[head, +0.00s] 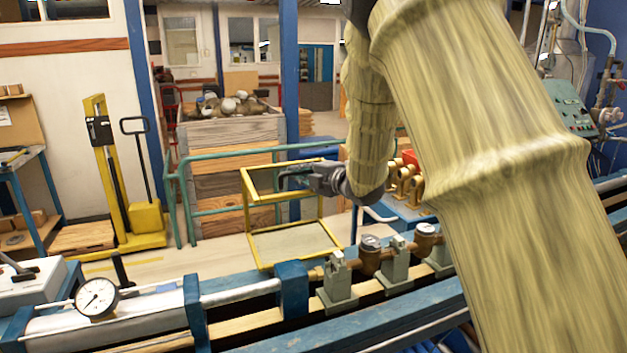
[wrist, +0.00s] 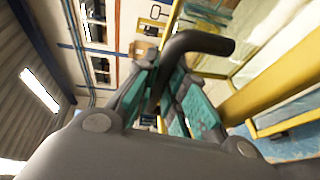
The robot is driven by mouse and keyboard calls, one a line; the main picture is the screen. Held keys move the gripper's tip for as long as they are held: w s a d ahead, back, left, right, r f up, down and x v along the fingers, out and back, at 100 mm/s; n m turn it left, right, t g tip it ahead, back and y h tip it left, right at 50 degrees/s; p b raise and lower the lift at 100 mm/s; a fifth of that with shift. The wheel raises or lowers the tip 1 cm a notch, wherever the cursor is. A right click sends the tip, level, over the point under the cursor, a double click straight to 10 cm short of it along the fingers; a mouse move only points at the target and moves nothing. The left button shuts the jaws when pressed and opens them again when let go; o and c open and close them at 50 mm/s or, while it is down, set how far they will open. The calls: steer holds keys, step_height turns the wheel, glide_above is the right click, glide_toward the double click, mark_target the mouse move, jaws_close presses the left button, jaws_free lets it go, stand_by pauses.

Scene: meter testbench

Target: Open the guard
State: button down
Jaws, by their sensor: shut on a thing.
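The guard (head: 246,211) looks like a yellow frame with clear panels, at the back edge of the test bench in the head view. Its yellow bars (wrist: 265,92) cross the right side of the wrist view. My gripper (head: 287,178) is at the upper part of the frame. In the wrist view my gripper (wrist: 165,88) has its teal finger pads closed around a dark bent bar (wrist: 200,42), which looks like the guard's handle. Where the bar joins the frame is hidden. My arm covers the right part of the bench.
The blue bench (head: 385,318) carries brass meters (head: 369,258) between grey clamps (head: 338,282), with a dial gauge (head: 97,297) at left. A green railing (head: 215,160) and wooden crate (head: 225,130) stand behind. A yellow lift truck (head: 146,217) stands at left.

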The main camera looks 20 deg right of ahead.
steer(key=shift+s, duration=0.25)
steer(key=c, duration=1.7)
jaws_free()
steer(key=shift+c, duration=0.2)
steer(key=v, duration=1.2)
